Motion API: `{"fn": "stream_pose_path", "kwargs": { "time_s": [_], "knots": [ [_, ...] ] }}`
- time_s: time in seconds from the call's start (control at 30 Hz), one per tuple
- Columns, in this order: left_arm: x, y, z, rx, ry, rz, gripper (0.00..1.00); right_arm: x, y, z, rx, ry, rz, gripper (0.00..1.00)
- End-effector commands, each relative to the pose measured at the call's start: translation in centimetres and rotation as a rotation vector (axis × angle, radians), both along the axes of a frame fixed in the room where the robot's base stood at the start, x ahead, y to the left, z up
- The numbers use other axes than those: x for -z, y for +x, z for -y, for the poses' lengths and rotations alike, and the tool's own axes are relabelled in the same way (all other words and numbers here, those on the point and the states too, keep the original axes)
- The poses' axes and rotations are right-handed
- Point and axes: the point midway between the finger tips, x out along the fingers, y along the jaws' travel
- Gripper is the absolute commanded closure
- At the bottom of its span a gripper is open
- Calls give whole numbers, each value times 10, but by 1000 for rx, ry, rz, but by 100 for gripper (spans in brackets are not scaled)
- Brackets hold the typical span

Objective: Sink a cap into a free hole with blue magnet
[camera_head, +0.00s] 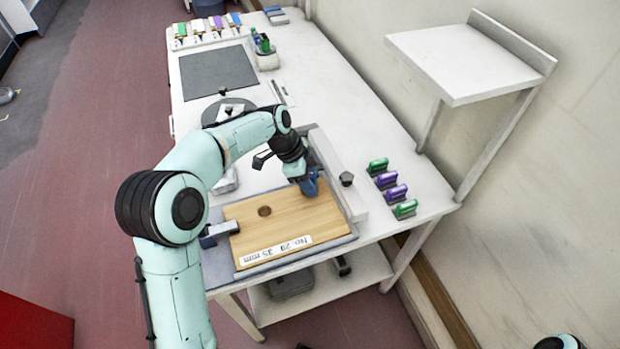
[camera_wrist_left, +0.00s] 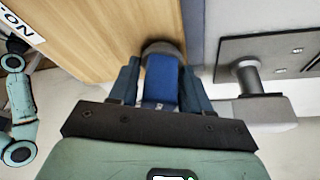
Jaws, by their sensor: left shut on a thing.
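My left gripper (camera_head: 309,184) is shut on a blue magnet, low over the right part of a wooden board (camera_head: 285,222). In the left wrist view the blue magnet (camera_wrist_left: 161,80) sits between the two fingers. A grey round piece (camera_wrist_left: 162,47) shows at its far end, against the board's edge; I cannot tell whether it is a cap or the magnet's foot. One dark round hole (camera_head: 264,211) shows in the board, left of the gripper. The board under the gripper is hidden. My right gripper is not in view.
A clamp-like grey block (camera_head: 219,234) stands at the board's left edge. A grey rail (camera_head: 338,175) and a dark knob (camera_head: 346,179) stand right of it. Green and purple handled blocks (camera_head: 390,190) line the table's right edge. A white shelf (camera_head: 465,62) overhangs the right.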

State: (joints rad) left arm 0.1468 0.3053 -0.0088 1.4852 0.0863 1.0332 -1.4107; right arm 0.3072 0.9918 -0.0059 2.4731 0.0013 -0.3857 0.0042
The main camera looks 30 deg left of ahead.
Motion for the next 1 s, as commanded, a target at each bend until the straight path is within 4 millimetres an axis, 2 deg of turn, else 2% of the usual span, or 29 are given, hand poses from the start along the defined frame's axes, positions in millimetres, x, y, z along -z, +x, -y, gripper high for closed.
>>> {"fn": "stream_pose_path", "kwargs": {
  "time_s": [0.47, 1.0],
  "knots": [
    [-1, -3, 3, 2, -1, -6, 89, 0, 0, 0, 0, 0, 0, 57],
    [-34, -2, 2, 2, -1, -1, 89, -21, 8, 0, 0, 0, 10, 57]
  ]
}}
